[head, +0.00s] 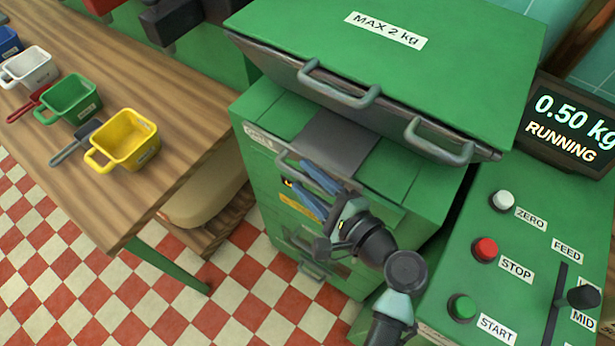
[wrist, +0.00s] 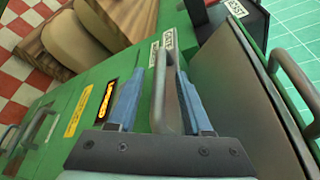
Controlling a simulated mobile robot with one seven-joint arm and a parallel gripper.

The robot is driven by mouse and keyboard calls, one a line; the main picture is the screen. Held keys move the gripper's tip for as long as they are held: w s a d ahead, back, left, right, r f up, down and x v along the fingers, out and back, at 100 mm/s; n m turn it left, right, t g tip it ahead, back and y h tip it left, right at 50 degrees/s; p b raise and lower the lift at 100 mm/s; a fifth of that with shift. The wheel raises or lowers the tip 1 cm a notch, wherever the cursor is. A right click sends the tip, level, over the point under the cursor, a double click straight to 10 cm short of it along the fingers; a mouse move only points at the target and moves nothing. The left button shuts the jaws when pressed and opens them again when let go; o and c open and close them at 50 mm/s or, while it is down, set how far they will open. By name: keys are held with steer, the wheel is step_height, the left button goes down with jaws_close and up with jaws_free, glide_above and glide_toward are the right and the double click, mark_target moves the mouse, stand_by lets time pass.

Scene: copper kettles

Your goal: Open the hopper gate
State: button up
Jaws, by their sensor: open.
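The green hopper cabinet (head: 300,235) stands in the middle of the head view, with a dark grey sliding plate (head: 338,140) in its top. A grey bar handle (wrist: 165,105) on the cabinet's upper front edge lies between my fingers in the wrist view. My gripper (head: 299,177) has its two blue fingers apart, one on each side of that handle, and a gap shows beside the bar. In the head view my fingers partly hide the handle. A small white label (head: 258,137), too small to read surely, is beside it.
A raised green lid marked MAX 2 kg (head: 385,30), with two handles, overhangs the cabinet. A control panel (head: 480,215) is at the right; its display (head: 570,125) reads 0.50 kg RUNNING. A wooden table (head: 120,190) with several coloured scoops is at the left.

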jaws_close()
stand_by(1.5)
